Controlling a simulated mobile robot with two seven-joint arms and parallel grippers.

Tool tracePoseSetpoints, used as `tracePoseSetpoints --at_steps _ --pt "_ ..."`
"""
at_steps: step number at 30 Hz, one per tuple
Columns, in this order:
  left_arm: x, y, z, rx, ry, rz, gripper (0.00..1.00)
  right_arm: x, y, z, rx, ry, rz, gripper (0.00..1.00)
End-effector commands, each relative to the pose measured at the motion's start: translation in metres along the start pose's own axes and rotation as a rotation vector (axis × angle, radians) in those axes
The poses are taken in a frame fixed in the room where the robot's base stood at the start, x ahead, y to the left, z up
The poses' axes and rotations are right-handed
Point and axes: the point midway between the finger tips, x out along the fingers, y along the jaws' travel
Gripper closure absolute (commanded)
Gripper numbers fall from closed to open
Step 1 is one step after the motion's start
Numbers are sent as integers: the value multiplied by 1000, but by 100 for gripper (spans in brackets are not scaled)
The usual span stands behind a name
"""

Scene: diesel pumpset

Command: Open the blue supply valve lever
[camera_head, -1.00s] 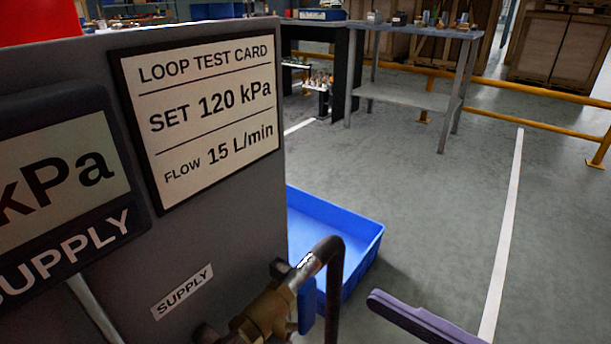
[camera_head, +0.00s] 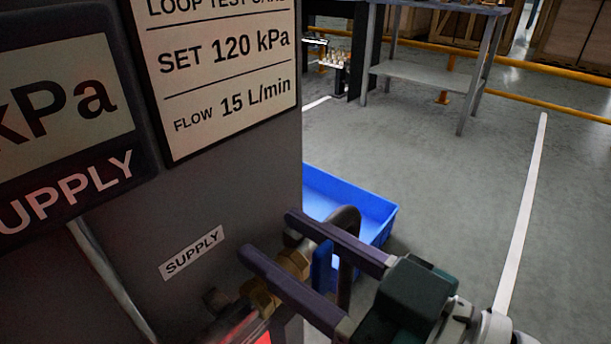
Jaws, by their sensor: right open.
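The brass supply valve (camera_head: 293,263) sits on a pipe beside the grey panel, under a white SUPPLY label (camera_head: 191,252). Its blue lever (camera_head: 322,268) hangs down at the valve's right side and shows between my fingers. My right gripper (camera_head: 268,233) comes in from the lower right with its two dark purple fingers spread apart. In the picture one finger passes above the valve and the other crosses its lower left part. The lever lies between them in the picture; I cannot tell whether either finger touches it. My left gripper is not in view.
A dark curved pipe (camera_head: 346,222) rises just behind the lever. A blue bin (camera_head: 375,215) stands on the floor beyond. The grey panel (camera_head: 240,180) with the test card (camera_head: 225,75) and supply gauge (camera_head: 60,110) fills the left. Open floor lies to the right.

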Motion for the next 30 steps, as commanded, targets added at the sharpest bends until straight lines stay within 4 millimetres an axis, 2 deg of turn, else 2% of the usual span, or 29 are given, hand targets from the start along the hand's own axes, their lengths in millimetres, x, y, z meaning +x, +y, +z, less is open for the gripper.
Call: tracePoseSetpoints --at_steps 3,17,30 --pt "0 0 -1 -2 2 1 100 0 0 0 0 0 0 47" --pt "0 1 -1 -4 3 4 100 -1 0 0 0 0 0 99" --pt "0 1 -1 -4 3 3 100 -1 0 0 0 0 0 100"
